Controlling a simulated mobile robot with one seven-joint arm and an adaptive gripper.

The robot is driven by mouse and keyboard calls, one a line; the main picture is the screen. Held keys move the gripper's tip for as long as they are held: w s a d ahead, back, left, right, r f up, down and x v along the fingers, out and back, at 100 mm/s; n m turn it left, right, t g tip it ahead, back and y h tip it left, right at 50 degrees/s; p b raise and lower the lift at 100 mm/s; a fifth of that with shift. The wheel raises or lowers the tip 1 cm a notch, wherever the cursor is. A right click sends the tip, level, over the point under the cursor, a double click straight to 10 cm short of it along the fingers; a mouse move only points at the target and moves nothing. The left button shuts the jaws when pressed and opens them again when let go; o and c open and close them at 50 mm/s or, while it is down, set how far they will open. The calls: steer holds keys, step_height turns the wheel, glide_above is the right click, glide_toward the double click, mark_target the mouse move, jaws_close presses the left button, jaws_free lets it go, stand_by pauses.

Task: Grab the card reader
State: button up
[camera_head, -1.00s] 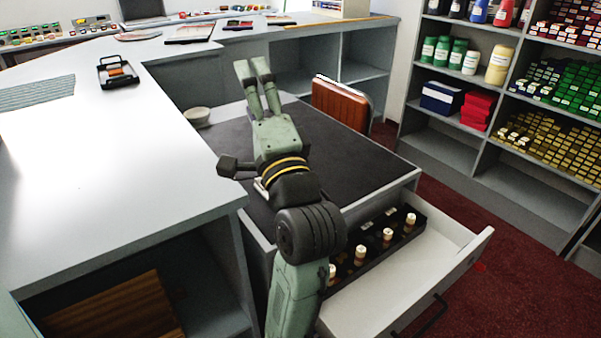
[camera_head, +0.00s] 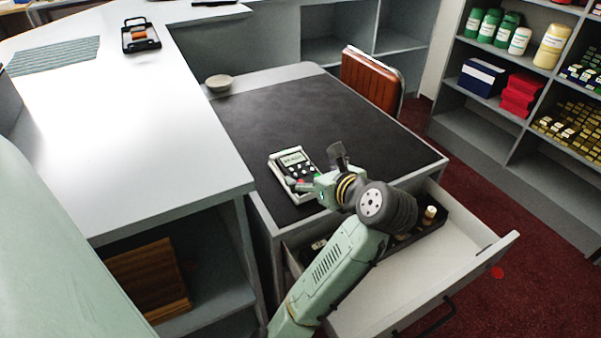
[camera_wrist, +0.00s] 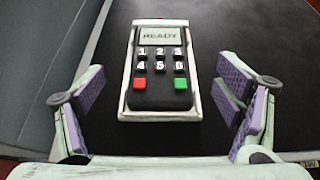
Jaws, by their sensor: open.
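The card reader (camera_head: 294,170) lies on the dark desk mat near the front left part of the desk. It has a pale frame, a small screen and dark keys. In the wrist view the card reader (camera_wrist: 161,70) shows a "READY" screen with a green and a red key at its near end. My gripper (camera_wrist: 160,100) is open, its purple-padded fingers apart on the left and right of the reader's near end. Neither finger appears to touch it. In the head view my gripper (camera_head: 302,186) is at the reader's near edge, partly hidden by my wrist.
An open drawer (camera_head: 455,265) with a dark bottle tray juts out below the desk. A white counter (camera_head: 130,150) runs along the left, with a black clip-like tray (camera_head: 140,47) on it. The mat's middle (camera_head: 300,115) is clear.

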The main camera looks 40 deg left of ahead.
mark_target(301, 168)
steer(key=p+x, duration=0.1)
steer(key=x, duration=0.4)
steer(key=shift+w+a+f+p, duration=0.15)
steer(key=shift+a+p, duration=0.1)
steer(key=shift+p, duration=0.05)
steer(key=shift+c, duration=0.4)
steer(key=c, duration=1.3)
steer(key=shift+c, duration=0.5)
steer(key=shift+r, duration=0.2)
